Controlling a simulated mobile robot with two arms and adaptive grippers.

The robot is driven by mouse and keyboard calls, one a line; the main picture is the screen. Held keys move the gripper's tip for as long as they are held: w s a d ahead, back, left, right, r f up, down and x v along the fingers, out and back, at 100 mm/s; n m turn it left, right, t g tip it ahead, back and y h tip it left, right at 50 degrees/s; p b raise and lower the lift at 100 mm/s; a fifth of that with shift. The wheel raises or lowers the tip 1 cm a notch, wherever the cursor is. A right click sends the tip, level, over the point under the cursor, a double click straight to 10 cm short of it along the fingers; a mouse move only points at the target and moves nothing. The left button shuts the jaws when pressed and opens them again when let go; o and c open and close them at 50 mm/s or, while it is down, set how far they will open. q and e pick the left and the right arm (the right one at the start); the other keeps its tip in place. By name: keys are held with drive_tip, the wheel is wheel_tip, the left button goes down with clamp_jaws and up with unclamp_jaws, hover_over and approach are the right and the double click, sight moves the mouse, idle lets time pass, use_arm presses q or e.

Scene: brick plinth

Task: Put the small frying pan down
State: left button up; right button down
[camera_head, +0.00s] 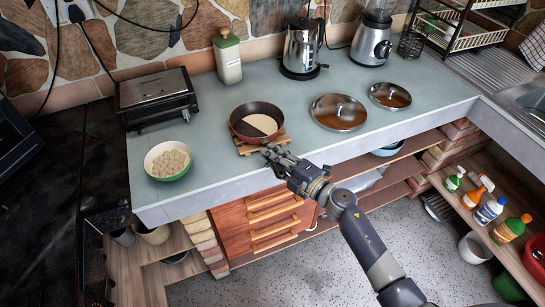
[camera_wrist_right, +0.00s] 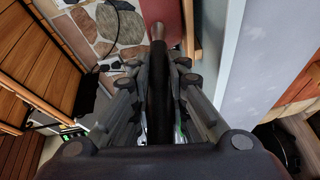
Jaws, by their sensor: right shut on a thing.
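The small frying pan (camera_head: 240,126), reddish brown with a pale half-round patch inside, is over a wooden trivet (camera_head: 247,147) near the counter's front edge. I cannot tell whether its base touches the trivet. My right gripper (camera_head: 272,154) reaches in from the front and is shut on the pan's handle. In the right wrist view the dark handle (camera_wrist_right: 158,95) runs between the fingers of my right gripper (camera_wrist_right: 160,75). My left gripper is not in view.
A bowl of pale round items (camera_head: 152,172) and a toaster-like appliance (camera_head: 155,98) stand left of the pan. Two lids (camera_head: 338,113) (camera_head: 390,96) lie to the right. A jar (camera_head: 227,58), kettle (camera_head: 302,48) and blender (camera_head: 372,40) stand behind. Some counter is clear around the pan.

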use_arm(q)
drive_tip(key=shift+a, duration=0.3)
use_arm(e)
drive_tip(key=shift+f, duration=0.1)
drive_tip(key=c, duration=1.5)
unclamp_jaws()
drive_tip(key=shift+c, duration=0.2)
drive_tip(key=shift+s+d, duration=0.25)
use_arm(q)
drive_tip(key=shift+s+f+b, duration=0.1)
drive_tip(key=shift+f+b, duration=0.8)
use_arm(e)
drive_tip(key=v, duration=1.1)
drive_tip(key=shift+s, duration=0.2)
